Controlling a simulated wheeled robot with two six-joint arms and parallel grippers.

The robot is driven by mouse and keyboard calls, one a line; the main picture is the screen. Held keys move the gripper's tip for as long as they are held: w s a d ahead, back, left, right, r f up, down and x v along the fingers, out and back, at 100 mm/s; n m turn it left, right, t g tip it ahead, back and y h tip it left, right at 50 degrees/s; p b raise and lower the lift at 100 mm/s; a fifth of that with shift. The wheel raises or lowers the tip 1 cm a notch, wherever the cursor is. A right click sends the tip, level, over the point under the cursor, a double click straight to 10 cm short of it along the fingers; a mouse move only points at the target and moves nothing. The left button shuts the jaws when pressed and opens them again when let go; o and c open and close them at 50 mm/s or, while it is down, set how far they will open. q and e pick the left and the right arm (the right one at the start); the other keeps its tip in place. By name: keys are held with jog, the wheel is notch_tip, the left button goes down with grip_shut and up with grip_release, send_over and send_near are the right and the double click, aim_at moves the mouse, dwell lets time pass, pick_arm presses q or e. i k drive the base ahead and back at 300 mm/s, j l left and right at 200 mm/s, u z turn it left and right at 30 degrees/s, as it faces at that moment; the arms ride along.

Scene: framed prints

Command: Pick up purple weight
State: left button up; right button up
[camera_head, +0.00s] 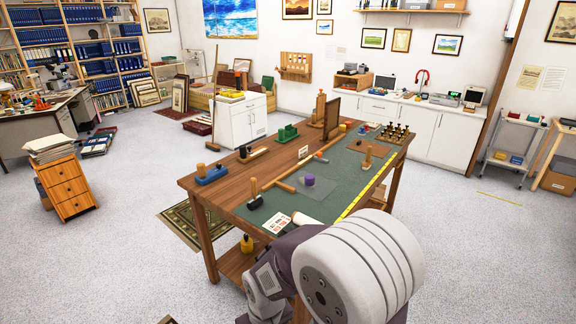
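A large white and grey arm link of mine (365,265) fills the lower middle, in front of the bench's near edge, and covers part of that edge. Neither of my grippers can be seen in this view.
Around the weight on the bench are a wooden bar (302,172), a black-based wooden peg (254,195), a blue block (211,174), a green block (287,132) and a tray of dark knobs (394,135). A yellow ruler (357,200) lies along the near right edge.

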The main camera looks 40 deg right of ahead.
aim_at(308, 178)
jog(key=i+z, duration=0.25)
jog(key=i, duration=0.2)
jog(key=i+j+z, duration=0.2)
jog(key=i, duration=0.25)
jog(key=i+z, duration=0.25)
jog(key=i, duration=0.2)
jog(key=i+z, duration=0.25)
jog(key=z, duration=0.2)
jog(key=i+z, duration=0.2)
jog(key=z, duration=0.2)
jog(key=i+j+z, duration=0.2)
jog(key=z, duration=0.25)
jog(key=i+j+z, duration=0.2)
jog(key=z, duration=0.2)
